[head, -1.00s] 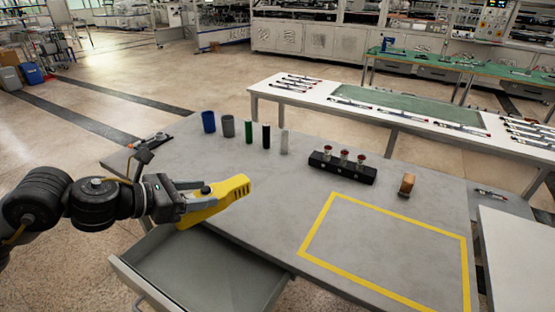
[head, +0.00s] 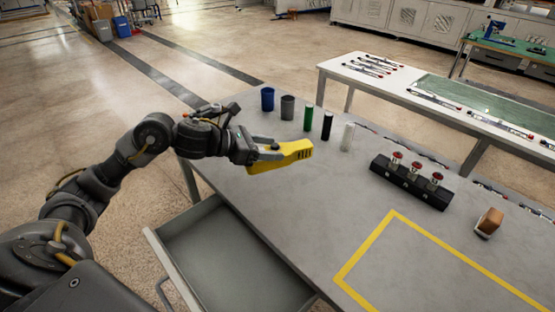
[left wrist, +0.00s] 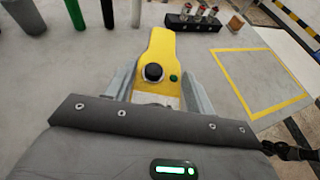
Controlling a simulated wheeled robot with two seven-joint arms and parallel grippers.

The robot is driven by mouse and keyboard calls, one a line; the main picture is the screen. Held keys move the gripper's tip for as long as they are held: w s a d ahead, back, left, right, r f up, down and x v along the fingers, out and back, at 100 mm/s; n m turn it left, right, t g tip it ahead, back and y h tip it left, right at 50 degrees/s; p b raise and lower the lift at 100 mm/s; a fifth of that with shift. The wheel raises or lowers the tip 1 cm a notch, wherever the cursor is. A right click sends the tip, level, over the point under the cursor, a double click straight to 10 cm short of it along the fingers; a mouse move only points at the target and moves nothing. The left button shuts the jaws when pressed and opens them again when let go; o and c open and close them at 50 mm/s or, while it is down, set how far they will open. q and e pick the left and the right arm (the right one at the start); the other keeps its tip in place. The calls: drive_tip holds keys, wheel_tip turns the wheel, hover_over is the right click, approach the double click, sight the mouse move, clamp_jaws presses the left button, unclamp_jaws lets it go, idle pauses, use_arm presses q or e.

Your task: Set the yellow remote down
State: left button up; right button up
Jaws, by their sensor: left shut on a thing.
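The yellow remote (head: 284,156) is in my left gripper (head: 268,151), above the left part of the grey table (head: 300,215) in the head view. In the left wrist view the remote (left wrist: 156,50) lies between the two fingers of the gripper (left wrist: 155,85), with a black knob and a green button facing the camera. The gripper is shut on it. I cannot tell its exact height over the table. A yellow taped outline (head: 372,245) marks the table's right part and also shows in the left wrist view (left wrist: 232,88).
Blue (head: 267,99), grey (head: 287,107), green (head: 308,117), black (head: 327,126) and white (head: 347,136) cylinders stand along the back edge. A black block with red knobs (head: 410,183) and a brown block (head: 489,222) stand farther right. An open drawer (head: 235,255) juts out in front.

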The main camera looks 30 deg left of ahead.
use_arm(q)
drive_tip(key=w+f, duration=0.2)
drive_tip(key=w+a+f, duration=0.1)
drive_tip(key=f, duration=0.2)
drive_tip(key=w+a+f, duration=0.1)
drive_tip(key=w+f, duration=0.1)
drive_tip(key=shift+w+a+f, duration=0.2)
drive_tip(key=shift+w+a, duration=0.05)
drive_tip(key=shift+w, duration=0.05)
wheel_tip(320, 180, down, 3)
drive_tip(key=shift+p, duration=0.3)
drive_tip(key=shift+f+b, duration=0.2)
drive_tip(key=shift+b, duration=0.1)
drive_tip(key=o, duration=1.2)
